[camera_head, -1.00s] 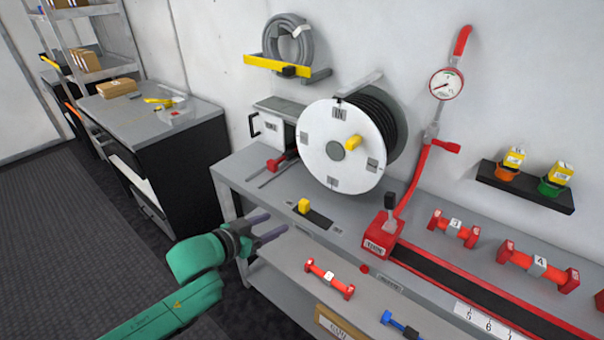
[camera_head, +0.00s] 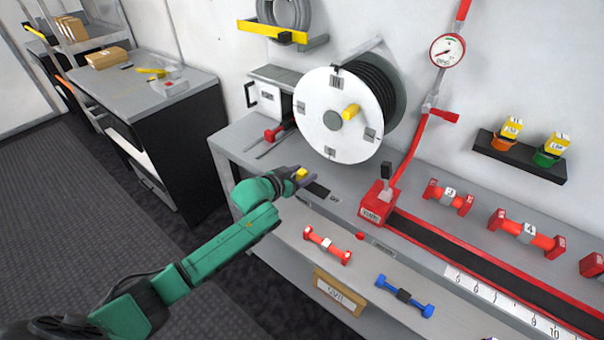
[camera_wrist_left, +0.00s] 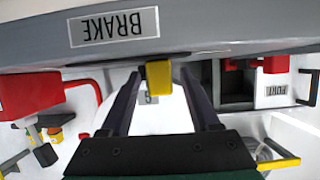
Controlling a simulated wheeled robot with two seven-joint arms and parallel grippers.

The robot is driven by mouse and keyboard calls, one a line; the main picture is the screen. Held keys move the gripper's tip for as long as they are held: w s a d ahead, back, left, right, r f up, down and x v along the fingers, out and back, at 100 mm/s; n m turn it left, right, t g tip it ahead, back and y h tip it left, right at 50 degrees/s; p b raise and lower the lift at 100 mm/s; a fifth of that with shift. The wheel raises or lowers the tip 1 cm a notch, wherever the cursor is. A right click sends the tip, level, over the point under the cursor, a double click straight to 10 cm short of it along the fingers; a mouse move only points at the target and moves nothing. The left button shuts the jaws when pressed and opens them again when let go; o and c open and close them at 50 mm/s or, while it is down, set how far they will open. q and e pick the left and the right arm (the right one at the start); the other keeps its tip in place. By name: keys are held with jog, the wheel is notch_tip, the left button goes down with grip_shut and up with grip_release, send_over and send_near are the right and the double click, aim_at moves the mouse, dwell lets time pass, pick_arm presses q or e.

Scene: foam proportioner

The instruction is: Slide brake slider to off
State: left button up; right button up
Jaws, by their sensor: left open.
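The brake slider has a yellow knob (camera_head: 302,172) at the left end of a short black track (camera_head: 318,189) on the bench top. My left gripper (camera_head: 298,179) is at the knob, partly covering it and the near end of the track. In the left wrist view the yellow knob (camera_wrist_left: 159,83) shows between the two dark fingers of my open left gripper (camera_wrist_left: 161,88), one on each side, with visible gaps. An upside-down BRAKE label (camera_wrist_left: 114,27) is on the bench's front edge. My right gripper is not in view.
The white hose reel (camera_head: 330,130) stands just behind the slider. A lower shelf (camera_head: 290,232) holds red and blue dumbbell-shaped parts.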

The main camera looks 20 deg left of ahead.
pick_arm(q)
jog(key=shift+s, duration=0.1)
grip_shut()
dwell(1.2)
